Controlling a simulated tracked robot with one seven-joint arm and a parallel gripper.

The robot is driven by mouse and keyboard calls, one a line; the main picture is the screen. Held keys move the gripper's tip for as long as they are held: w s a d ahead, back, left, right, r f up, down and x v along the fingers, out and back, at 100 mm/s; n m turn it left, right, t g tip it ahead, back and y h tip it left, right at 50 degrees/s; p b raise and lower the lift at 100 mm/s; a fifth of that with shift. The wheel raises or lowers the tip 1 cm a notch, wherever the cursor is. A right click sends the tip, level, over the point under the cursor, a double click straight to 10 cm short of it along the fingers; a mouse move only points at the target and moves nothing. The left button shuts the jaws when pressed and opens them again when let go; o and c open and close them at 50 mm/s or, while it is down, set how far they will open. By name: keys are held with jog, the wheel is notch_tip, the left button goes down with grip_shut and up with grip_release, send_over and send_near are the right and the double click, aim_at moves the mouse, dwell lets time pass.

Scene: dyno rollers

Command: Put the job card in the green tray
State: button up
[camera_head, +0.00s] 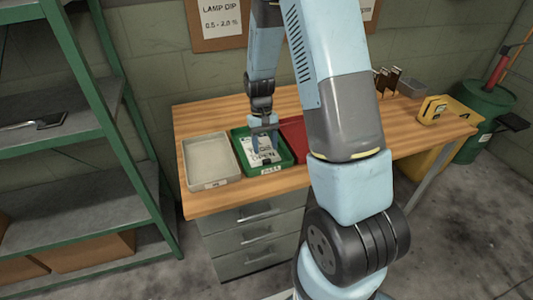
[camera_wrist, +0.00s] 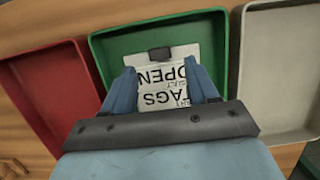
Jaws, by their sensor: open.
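The green tray (camera_head: 243,160) stands on the wooden workbench between a pale tray and a red tray. White printed card (camera_head: 266,158) lies inside it, with "OPEN" readable. The wrist view shows the white card (camera_wrist: 165,76) flat in the green tray (camera_wrist: 118,42), with "OPEN" and "TAGS" upside down and a small black piece at its far edge. I cannot tell whether this is one card or two overlapping. My gripper (camera_head: 264,143) points down over the green tray. In the wrist view its fingers (camera_wrist: 160,78) are apart, on either side of the card, holding nothing visible.
The pale tray (camera_head: 208,160) and the red tray (camera_head: 295,132) flank the green one closely. A green shelf rack (camera_head: 85,195) stands left of the bench.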

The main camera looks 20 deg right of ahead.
jog(key=s+r+t, duration=0.2)
jog(key=s+r, duration=0.2)
jog(key=r, duration=0.9)
jog(key=s+r+t, duration=0.2)
jog(key=s+r, duration=0.1)
jog(key=r, duration=0.9)
jog(key=s+r+t, duration=0.2)
jog(key=s+r, duration=0.2)
jog(key=s, duration=0.3)
jog(key=s+r+t, duration=0.2)
jog(key=s+r, duration=0.3)
jog(key=s, duration=0.3)
jog(key=shift+d, duration=0.15)
jog(key=shift+s, duration=0.1)
